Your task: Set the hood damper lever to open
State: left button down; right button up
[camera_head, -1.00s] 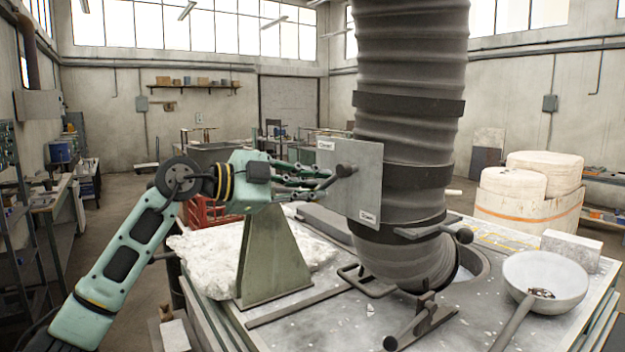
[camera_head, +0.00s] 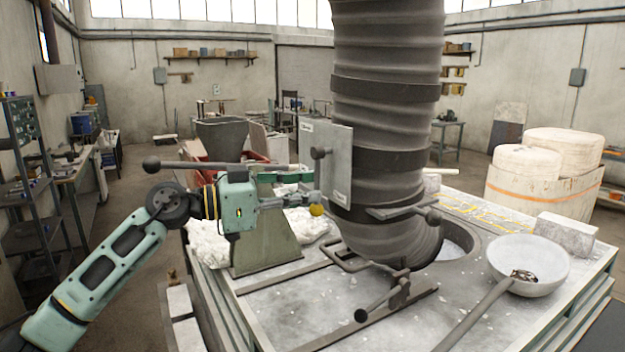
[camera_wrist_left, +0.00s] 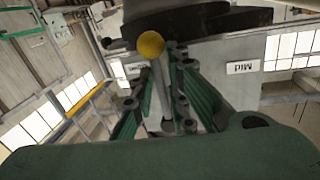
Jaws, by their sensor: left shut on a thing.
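The damper plate (camera_head: 340,160) is a light grey panel on the side of the ribbed hood duct (camera_head: 385,110). Its two small labels are too small to read in the head view; in the wrist view a label reading "Mid" (camera_wrist_left: 243,67) shows upside down. The damper lever has a dark pivot (camera_head: 320,153) on the plate and hangs roughly downward to a yellow ball (camera_head: 316,209), also in the wrist view (camera_wrist_left: 150,45). My left gripper (camera_head: 312,190) is shut on the lever's shaft, just behind the ball. My right gripper is not in view.
A grey rod with a dark knob (camera_head: 151,165) shows above my left wrist. A metal pedestal (camera_head: 265,245) stands behind my gripper. A pan (camera_head: 530,255) with a long handle lies on the bench (camera_head: 290,305), beside the round opening. Floor shows at left.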

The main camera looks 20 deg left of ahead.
pick_arm(q)
jog(key=shift+s+d+f+n+p, duration=0.1)
jog(key=shift+d+n+p, duration=0.05)
jog(key=shift+n+p, duration=0.6)
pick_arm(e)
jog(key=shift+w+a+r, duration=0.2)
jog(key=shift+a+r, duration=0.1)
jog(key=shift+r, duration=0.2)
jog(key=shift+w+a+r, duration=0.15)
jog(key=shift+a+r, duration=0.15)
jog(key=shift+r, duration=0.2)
pick_arm(q)
jog(key=shift+f+h, duration=0.1)
jog(key=shift+h, duration=0.2)
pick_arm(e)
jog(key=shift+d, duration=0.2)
pick_arm(q)
jog(key=c, duration=1.9)
grip_release()
jog(key=shift+s, duration=0.15)
jog(key=shift+o, duration=0.2)
jog(key=shift+d, duration=0.15)
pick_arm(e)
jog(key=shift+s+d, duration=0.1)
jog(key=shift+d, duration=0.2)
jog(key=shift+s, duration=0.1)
